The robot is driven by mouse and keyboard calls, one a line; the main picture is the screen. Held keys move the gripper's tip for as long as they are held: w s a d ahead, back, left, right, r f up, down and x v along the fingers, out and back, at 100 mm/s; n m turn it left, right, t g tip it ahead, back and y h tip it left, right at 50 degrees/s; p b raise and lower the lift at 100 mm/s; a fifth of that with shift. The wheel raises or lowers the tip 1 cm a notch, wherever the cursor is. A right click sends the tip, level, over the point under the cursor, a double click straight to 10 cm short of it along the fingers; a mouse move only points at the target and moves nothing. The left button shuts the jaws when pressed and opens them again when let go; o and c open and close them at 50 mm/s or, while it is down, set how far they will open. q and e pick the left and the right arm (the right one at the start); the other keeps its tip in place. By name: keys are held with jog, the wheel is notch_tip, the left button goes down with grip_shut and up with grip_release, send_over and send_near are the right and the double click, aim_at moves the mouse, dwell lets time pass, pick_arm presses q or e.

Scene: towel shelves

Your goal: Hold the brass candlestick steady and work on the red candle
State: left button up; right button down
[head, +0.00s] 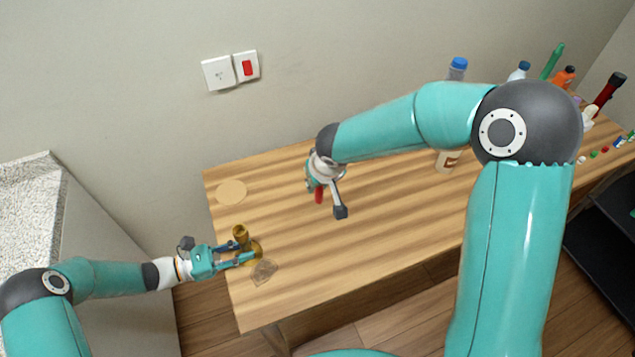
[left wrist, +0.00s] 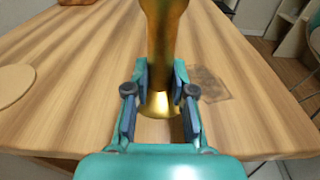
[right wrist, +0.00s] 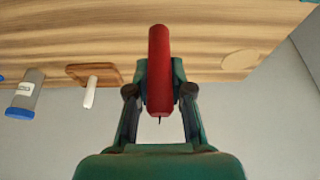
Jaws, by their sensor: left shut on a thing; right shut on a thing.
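The brass candlestick (head: 240,232) stands upright near the left end of the wooden table. My left gripper (head: 245,252) is shut on its stem; the left wrist view shows the candlestick (left wrist: 162,45) between both fingers, its flared base below them. The red candle (head: 319,196) is in my right gripper (head: 316,187), above the table and to the right of the candlestick, apart from it. In the right wrist view the red candle (right wrist: 159,70) lies between the shut fingers, with its dark wick pointing toward the palm side. The top of the candlestick is cut off in the left wrist view.
A pale round disc (head: 231,191) lies behind the candlestick, and a dark patterned patch (head: 264,271) lies in front of it. A wooden board with a white object (right wrist: 90,92) shows in the right wrist view. Several bottles stand at the table's right end.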

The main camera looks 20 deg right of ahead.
pick_arm(q)
jog(key=shift+s+f, duration=0.1)
jog(key=shift+f, duration=0.1)
pick_arm(e)
jog(key=shift+s+d+f, duration=0.1)
jog(key=shift+s+d, duration=0.15)
jog(key=d+m, duration=0.1)
jog(key=m, duration=0.1)
pick_arm(q)
jog(key=shift+s, duration=0.1)
pick_arm(e)
notch_tip(320, 180, up, 11)
jog(key=n, duration=0.2)
send_over(240, 232)
jog(key=shift+f, duration=0.1)
pick_arm(q)
jog(key=shift+f, duration=0.1)
pick_arm(e)
jog(key=shift+f, duration=0.15)
jog(key=shift+f, duration=2.75)
jog(key=shift+f, duration=1.75)
